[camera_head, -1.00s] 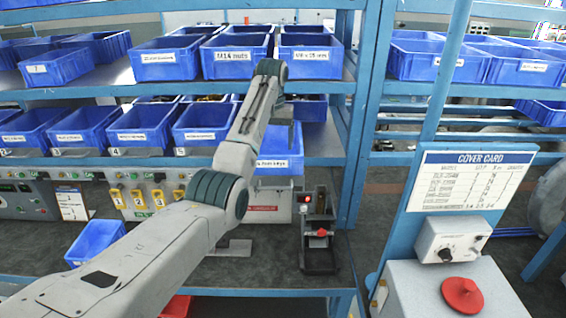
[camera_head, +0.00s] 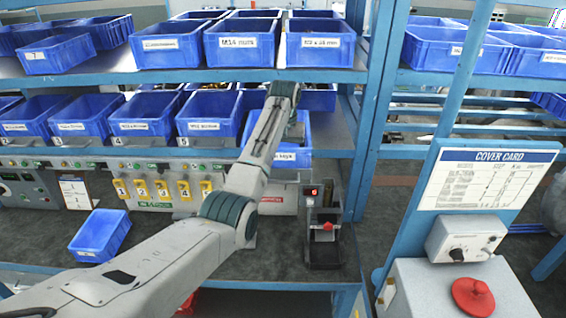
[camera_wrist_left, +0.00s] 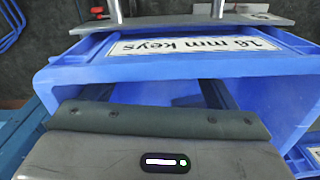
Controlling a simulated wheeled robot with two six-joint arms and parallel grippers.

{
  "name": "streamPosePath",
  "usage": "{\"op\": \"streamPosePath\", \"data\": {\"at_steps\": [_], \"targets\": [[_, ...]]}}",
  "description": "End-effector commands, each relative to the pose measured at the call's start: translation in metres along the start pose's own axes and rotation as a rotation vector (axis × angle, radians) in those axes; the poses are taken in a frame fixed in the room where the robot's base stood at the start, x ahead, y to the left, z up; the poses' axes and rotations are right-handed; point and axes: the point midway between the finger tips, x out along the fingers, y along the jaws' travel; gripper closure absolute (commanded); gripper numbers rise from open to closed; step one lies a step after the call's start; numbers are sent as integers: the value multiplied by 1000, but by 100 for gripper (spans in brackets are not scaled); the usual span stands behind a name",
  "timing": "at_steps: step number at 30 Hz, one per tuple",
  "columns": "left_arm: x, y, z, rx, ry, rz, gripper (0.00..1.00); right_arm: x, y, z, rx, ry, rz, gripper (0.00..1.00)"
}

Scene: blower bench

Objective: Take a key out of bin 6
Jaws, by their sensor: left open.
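The blue bin labelled "16 mm keys" stands on the middle shelf, right of bin 5; its front shows in the head view (camera_head: 291,158), partly behind my left arm. In the left wrist view its labelled front wall (camera_wrist_left: 195,50) crosses the top of the picture. My left gripper (camera_wrist_left: 155,96) is over this bin, its two dark fingers spread apart and pointing down into it. Nothing shows between them. No key can be made out; my gripper body hides much of the bin floor. My right gripper is not in view.
Neighbouring blue bins, such as bin 5 (camera_head: 209,117), line the shelf on the left. The upper shelf with the M14 nuts bin (camera_head: 241,42) hangs above. Below are a small blue tray (camera_head: 100,236) and a black device with a red knob (camera_head: 323,230). A cover card (camera_head: 487,178) stands right.

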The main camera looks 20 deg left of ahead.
Motion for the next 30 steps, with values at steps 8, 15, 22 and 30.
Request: {"op": "streamPosePath", "data": {"at_steps": [8, 15, 22, 30], "targets": [[13, 1, 3, -1, 1, -1, 20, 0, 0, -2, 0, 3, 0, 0], [13, 1, 3, -1, 1, -1, 57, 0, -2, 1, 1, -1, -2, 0], [13, 1, 3, -1, 1, -1, 71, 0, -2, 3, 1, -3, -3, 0], [2, 0, 0, -1, 3, -1, 71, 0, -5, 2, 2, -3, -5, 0]]}}
